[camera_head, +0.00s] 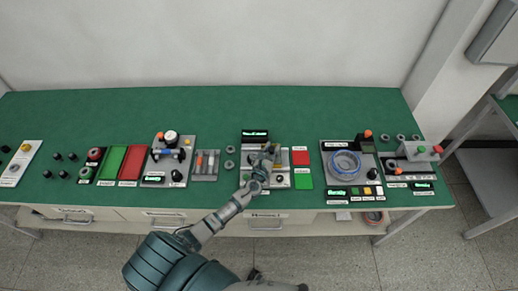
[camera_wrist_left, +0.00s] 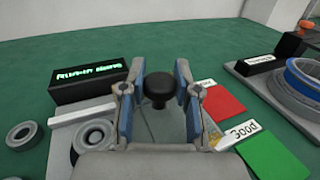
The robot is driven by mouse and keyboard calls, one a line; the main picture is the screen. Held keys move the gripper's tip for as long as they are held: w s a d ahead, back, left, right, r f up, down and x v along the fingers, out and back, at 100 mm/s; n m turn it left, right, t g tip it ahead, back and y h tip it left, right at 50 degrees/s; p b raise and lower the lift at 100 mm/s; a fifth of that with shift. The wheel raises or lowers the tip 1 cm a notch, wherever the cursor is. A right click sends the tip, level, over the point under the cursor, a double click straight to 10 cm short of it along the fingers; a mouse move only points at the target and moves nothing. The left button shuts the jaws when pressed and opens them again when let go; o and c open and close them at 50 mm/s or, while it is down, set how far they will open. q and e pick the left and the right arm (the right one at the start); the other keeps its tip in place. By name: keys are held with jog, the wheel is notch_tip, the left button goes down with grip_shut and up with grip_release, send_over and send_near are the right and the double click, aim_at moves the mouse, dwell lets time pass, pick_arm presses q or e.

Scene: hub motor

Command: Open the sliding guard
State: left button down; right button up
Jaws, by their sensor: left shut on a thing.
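My left gripper (camera_head: 267,153) reaches over the middle station on the green table. In the left wrist view, its two blue-padded fingers (camera_wrist_left: 158,92) stand on either side of a black knob (camera_wrist_left: 158,84) and are shut on it. A greyish see-through panel (camera_wrist_left: 165,125) shows below the knob; it looks like the sliding guard, but its edges are mostly hidden by the fingers. A grey ring-shaped part (camera_wrist_left: 94,137) sits on the station's plate left of the fingers. My right gripper is not in view.
A black display box (camera_wrist_left: 90,80) with green text stands behind left. A red pad (camera_wrist_left: 224,104) and a green pad (camera_wrist_left: 275,156) lie to the right. Further right is a station with a blue ring (camera_head: 345,164). A loose grey ring (camera_wrist_left: 21,135) lies on the left.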

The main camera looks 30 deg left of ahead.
pick_arm(q)
jog(key=shift+w+d, duration=0.35)
jog(key=shift+d, duration=0.25)
jog(key=c, duration=0.8)
grip_release()
jog(key=shift+a, duration=0.1)
jog(key=shift+c, duration=0.2)
jog(key=shift+s, duration=0.1)
jog(key=shift+s+f, duration=0.1)
jog(key=shift+s, duration=0.25)
jog(key=s, duration=0.3)
jog(key=s+d, duration=0.1)
jog(key=s, duration=0.3)
jog(key=s+d, duration=0.1)
jog(key=s, duration=0.3)
jog(key=shift+a, duration=0.1)
